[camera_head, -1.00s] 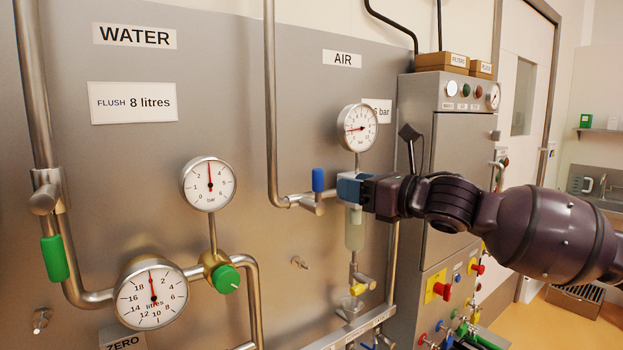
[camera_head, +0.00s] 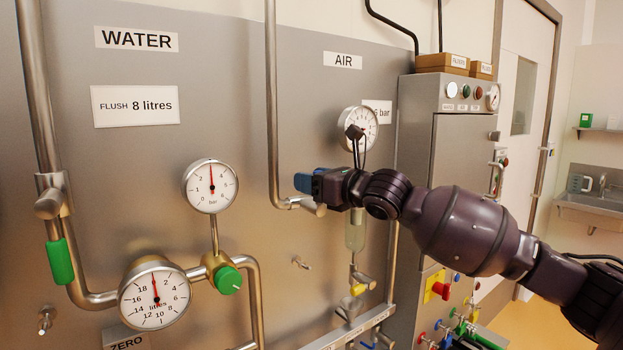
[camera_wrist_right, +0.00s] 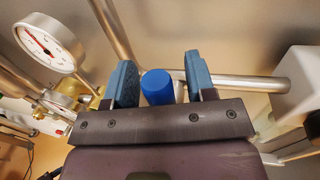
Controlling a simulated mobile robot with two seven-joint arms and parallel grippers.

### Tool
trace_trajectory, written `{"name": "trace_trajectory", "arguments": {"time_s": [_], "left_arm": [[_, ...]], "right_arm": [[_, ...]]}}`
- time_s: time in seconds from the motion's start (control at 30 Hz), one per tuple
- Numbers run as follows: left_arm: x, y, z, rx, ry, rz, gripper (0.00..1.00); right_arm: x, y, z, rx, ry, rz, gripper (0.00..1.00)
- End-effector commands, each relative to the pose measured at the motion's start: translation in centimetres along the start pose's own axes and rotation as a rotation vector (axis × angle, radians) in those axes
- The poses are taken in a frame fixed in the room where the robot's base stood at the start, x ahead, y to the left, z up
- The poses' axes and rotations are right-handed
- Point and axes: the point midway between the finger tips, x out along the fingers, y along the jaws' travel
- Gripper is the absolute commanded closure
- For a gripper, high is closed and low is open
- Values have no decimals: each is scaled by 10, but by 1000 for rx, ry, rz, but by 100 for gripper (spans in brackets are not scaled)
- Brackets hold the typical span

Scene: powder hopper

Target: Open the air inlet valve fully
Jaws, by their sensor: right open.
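The air inlet valve is on the pipe below the AIR label; its body (camera_head: 312,207) shows just under my right gripper (camera_head: 303,183). Its blue handle (camera_wrist_right: 157,87) stands between the two blue-grey fingers of my right gripper (camera_wrist_right: 161,80) in the right wrist view. The fingers are open, with a gap on each side of the handle. In the head view the fingers largely hide the handle. My left gripper is not in view.
The air gauge (camera_head: 360,125) is above my right gripper, partly covered by my wrist. A clear filter bowl (camera_head: 355,230) hangs below it. The water gauge (camera_head: 211,186) and green-handled water valve (camera_head: 60,262) are to the left. A grey cabinet (camera_head: 458,140) is at right.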

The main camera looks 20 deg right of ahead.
Motion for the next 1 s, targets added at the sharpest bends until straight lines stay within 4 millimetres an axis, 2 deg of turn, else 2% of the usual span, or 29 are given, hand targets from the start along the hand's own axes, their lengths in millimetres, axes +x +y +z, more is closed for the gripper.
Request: {"name": "trace_trajectory", "arguments": {"time_s": [0.4,0.73,1.0], "left_arm": [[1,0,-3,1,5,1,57],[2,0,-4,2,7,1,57],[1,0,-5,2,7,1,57]], "right_arm": [[5,0,0,0,1,0,51],[5,0,0,0,1,0,100],[5,0,0,7,-1,0,100]]}}
